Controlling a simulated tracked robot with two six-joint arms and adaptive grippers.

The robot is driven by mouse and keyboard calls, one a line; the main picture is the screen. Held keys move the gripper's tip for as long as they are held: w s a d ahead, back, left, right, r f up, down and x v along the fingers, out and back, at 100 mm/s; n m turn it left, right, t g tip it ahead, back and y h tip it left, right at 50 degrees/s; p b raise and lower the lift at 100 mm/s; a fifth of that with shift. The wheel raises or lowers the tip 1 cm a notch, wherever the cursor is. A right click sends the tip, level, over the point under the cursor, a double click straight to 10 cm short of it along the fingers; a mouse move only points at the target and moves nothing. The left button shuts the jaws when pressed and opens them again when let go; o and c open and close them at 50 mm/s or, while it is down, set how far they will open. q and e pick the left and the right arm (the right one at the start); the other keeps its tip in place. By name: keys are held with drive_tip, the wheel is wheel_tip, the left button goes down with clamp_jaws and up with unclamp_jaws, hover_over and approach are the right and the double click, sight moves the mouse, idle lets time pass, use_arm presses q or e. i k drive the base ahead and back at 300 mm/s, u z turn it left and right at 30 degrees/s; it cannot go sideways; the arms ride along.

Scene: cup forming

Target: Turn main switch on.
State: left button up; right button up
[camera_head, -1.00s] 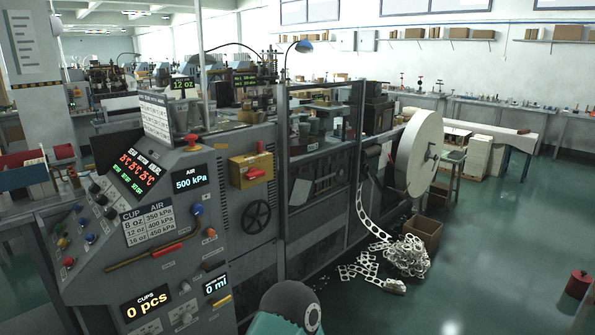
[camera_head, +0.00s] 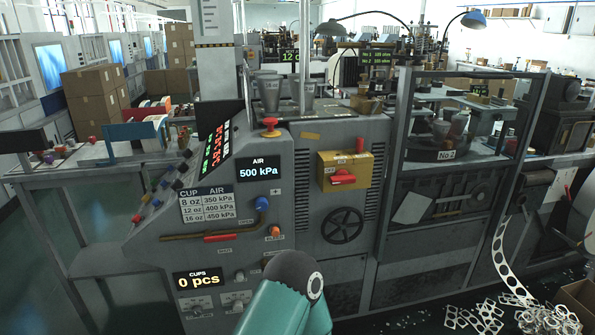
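A yellow switch box (camera_head: 360,162) with a red handle (camera_head: 343,179) is on the grey front panel of the machine, right of the air display. The handle lies roughly level. A teal and dark grey link of my arm rises at the bottom centre, below the panel. Neither of my grippers is in view, and nothing of mine touches the box.
A black handwheel (camera_head: 342,225) is below the box. The air display (camera_head: 260,169) reads 500 kPa and the cups display (camera_head: 198,279) 0 pcs. A red emergency-type button (camera_head: 270,124) tops the panel. Punched paper scrap (camera_head: 500,315) lies on the floor at right.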

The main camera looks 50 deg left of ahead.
sight(341, 176)
drive_tip(key=u, duration=0.5)
drive_tip(key=i, duration=1.05)
drive_tip(key=u, duration=0.7)
drive_tip(key=k, duration=0.7)
drive_tip(key=u, duration=0.2)
drive_tip(key=i, duration=0.75)
drive_tip(key=z, duration=0.1)
